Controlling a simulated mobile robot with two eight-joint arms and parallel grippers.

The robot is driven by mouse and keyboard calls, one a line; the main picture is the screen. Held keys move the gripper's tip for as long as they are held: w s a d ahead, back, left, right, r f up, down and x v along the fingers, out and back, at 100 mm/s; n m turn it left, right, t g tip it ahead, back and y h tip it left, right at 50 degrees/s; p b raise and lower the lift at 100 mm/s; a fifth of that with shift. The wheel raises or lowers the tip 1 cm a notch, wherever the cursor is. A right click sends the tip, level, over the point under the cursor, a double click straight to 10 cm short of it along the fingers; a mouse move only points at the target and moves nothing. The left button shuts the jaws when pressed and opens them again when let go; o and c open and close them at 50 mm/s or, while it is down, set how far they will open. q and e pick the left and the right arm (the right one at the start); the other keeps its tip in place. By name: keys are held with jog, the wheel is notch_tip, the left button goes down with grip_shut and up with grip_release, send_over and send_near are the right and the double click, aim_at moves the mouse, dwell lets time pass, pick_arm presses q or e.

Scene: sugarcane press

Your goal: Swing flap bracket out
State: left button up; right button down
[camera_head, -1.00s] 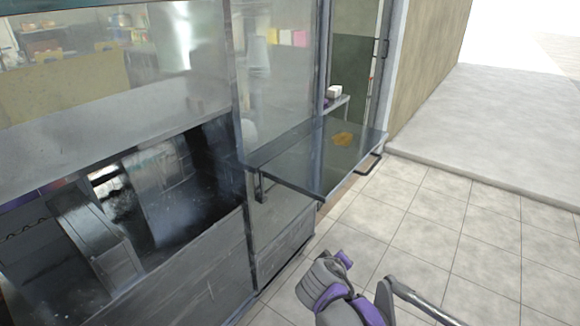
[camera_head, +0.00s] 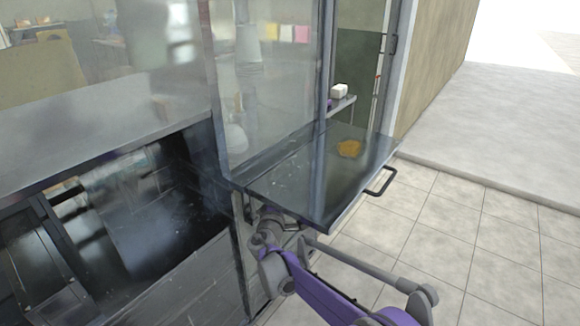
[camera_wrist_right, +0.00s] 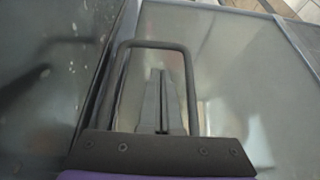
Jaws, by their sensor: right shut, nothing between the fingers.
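The flap (camera_head: 300,180) is a dark-framed glass panel standing out level from the stall front in the head view. My right arm reaches under its near edge, and the right gripper's fingertips are hidden there. In the right wrist view my right gripper (camera_wrist_right: 160,72) is shut and empty. A dark U-shaped bar, which looks like the flap bracket (camera_wrist_right: 150,43), surrounds the fingers in that picture. The fingers appear inside its outline; I cannot tell whether they touch it. My left gripper is not in view.
A black handle (camera_head: 382,182) sticks out from the flap's outer edge. The stall's metal front (camera_head: 190,280) and glass panes stand on the left, with an opening above the front. The tiled floor (camera_head: 470,250) to the right is clear.

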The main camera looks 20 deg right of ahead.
jog(key=b+x, duration=0.1)
jog(key=x, duration=0.9)
dwell(0.3)
jog(key=shift+s+r, duration=0.1)
jog(key=shift+r, duration=0.05)
